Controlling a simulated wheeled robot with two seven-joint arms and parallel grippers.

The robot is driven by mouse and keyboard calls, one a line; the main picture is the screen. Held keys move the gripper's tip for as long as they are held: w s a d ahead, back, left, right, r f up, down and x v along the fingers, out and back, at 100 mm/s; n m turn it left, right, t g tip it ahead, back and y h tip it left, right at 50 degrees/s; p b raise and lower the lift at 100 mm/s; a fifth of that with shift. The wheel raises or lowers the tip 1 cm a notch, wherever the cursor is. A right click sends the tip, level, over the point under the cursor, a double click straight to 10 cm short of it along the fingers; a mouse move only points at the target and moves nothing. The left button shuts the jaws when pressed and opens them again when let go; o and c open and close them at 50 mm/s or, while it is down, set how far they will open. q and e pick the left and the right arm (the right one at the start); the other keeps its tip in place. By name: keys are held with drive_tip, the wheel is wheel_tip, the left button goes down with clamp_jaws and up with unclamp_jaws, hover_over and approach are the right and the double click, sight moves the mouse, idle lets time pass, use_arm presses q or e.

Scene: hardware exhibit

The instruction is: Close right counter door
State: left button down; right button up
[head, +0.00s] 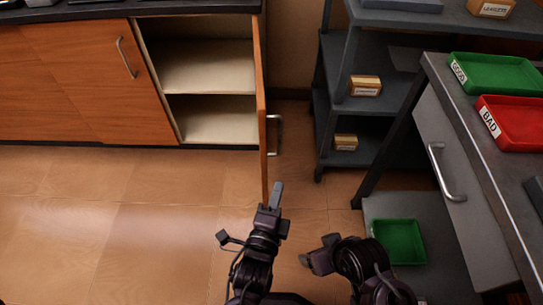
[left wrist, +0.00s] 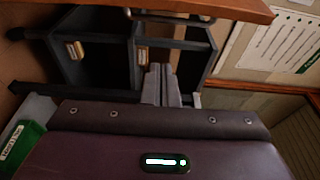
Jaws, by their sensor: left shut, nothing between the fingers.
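The right counter door (head: 261,110) stands wide open, seen almost edge-on in the head view, with its metal handle (head: 275,135) on its right face. The pale cabinet inside (head: 205,75) shows two empty-looking levels. My left gripper (head: 277,195) is shut and empty, just below and right of the door's near end; contact cannot be told. In the left wrist view, the shut fingers (left wrist: 162,85) point toward a wooden panel along the top, likely the door (left wrist: 215,8). My right gripper (head: 318,255) is low, right of the left one; its fingers are unclear.
A dark shelf unit (head: 333,90) with small boxes stands right of the door. A grey workbench (head: 440,100) at right carries a green tray (head: 495,72) and a red tray (head: 510,120). A green bin (head: 399,241) sits below. Floor left of the door is clear.

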use_arm(q)
drive_tip(key=b+x, duration=0.3)
drive_tip(key=x, duration=0.7)
drive_tip(key=a, duration=0.4)
drive_tip(key=shift+s+f, duration=0.1)
drive_tip(key=shift+s, duration=0.25)
use_arm(e)
drive_tip(key=w+a+t, duration=0.1)
drive_tip(key=a+y, duration=0.1)
drive_tip(key=w+a+r+t, duration=0.1)
drive_tip(key=shift+w+a+n+t+y, duration=0.3)
drive_tip(key=shift+y, duration=0.1)
